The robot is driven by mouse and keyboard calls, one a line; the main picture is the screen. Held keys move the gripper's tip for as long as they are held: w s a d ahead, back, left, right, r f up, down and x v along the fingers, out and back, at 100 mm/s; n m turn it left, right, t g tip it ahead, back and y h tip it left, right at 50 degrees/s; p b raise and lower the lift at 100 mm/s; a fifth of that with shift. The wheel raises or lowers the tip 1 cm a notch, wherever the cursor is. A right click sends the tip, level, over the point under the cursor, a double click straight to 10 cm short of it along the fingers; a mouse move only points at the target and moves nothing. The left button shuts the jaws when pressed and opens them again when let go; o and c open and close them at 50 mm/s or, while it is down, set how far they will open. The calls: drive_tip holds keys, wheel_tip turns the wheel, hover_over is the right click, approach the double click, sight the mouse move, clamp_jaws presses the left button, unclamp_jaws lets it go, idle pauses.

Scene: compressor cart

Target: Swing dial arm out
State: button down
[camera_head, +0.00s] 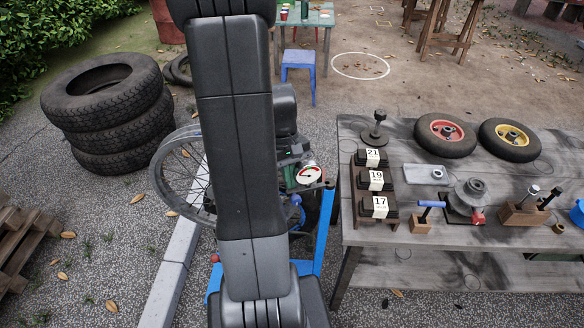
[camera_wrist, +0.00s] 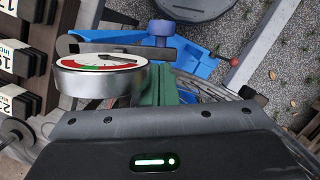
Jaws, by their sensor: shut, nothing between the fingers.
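The round dial (camera_head: 309,174) has a white face with red and green bands and stands on the compressor cart (camera_head: 323,235), partly behind my arm. In the wrist view the dial (camera_wrist: 100,62) is large at the left, with a silver rim. A dark flat bar, which looks like the dial arm (camera_wrist: 165,51), runs behind it.
A blue knob (camera_wrist: 160,28) sits just past the bar. The grey workbench (camera_head: 430,232) stands close on the right, with numbered blocks (camera_head: 377,180) near its left edge. A spoked wheel (camera_head: 182,175) and stacked tyres (camera_head: 108,112) are on the left.

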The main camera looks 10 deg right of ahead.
sight(299, 197)
drive_tip(key=shift+s+n+h, duration=0.3)
drive_tip(key=shift+s+n, duration=0.65)
drive_tip(key=shift+n, duration=0.05)
drive_tip(key=s+n, duration=0.2)
drive_tip(key=shift+s+d+n+t+b, duration=0.1)
drive_tip(key=shift+s+n+t+b, duration=0.15)
drive_tip(key=shift+n+t+b, duration=0.1)
drive_tip(key=shift+s+d+n+h, duration=0.25)
drive_tip(key=shift+s+n, duration=0.3)
drive_tip(key=shift+n, duration=0.05)
drive_tip(key=shift+s+d+n+h, duration=0.2)
drive_tip(key=shift+s+n+h, duration=0.05)
drive_tip(key=shift+s+n, duration=0.3)
drive_tip(key=shift+s+d+n+t, duration=0.3)
drive_tip(key=shift+s+n, duration=0.2)
drive_tip(key=shift+n, duration=0.25)
drive_tip(key=shift+s+d+n+t, duration=0.15)
drive_tip(key=shift+s+d+n, duration=0.3)
drive_tip(key=shift+n, duration=0.3)
drive_tip(key=shift+s, duration=0.1)
drive_tip(key=shift+a, duration=0.1)
